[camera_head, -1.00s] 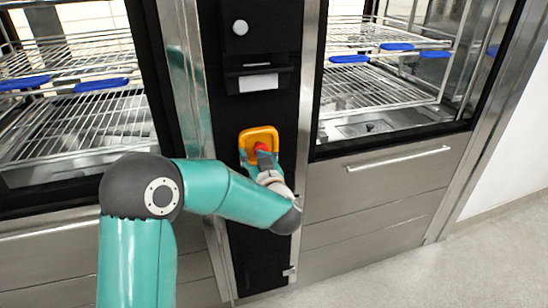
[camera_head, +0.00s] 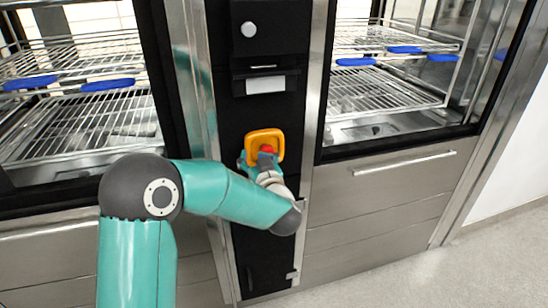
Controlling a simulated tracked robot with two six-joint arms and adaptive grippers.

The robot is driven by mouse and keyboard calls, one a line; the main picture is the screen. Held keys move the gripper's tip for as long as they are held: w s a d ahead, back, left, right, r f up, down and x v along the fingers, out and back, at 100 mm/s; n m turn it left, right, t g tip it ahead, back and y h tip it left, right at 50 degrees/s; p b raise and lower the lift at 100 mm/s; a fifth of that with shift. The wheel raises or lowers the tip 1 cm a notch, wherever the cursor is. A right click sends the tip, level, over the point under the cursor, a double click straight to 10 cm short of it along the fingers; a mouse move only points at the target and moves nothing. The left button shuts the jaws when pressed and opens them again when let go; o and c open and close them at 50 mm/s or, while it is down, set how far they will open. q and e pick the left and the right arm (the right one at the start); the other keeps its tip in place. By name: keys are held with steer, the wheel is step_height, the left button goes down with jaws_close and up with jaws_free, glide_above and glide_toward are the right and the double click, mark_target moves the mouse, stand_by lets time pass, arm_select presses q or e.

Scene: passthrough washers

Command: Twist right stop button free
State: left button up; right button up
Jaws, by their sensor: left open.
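The red stop button (camera_head: 268,149) sits in a yellow surround (camera_head: 265,136) on the black panel between the two washers. Only the upper part of the button shows; my gripper hides the rest. My left gripper (camera_head: 261,159) is right in front of the button's lower part, its fingers open and pointing at the panel. One finger shows at the left edge of the yellow surround. I cannot tell whether the fingers touch the button. My right gripper is not in view.
Above the button, the black panel (camera_head: 271,108) carries a printer slot with white paper (camera_head: 258,84) and a round white knob (camera_head: 248,29). Washers with wire racks stand on both sides. A drawer handle (camera_head: 405,162) juts out at the right.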

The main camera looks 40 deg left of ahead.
arm_select(q)
steer(key=w+b+v, duration=0.1)
steer(key=v, duration=1.9)
steer(key=shift+d+f+t, duration=0.15)
steer(key=shift+d+t, duration=0.15)
steer(key=shift+d, duration=0.1)
stand_by(0.5)
stand_by(0.5)
steer(key=v, duration=0.8)
steer(key=shift+o, duration=1.1)
steer(key=shift+a, duration=0.1)
steer(key=x, duration=0.7)
steer(key=shift+w+a, duration=0.3)
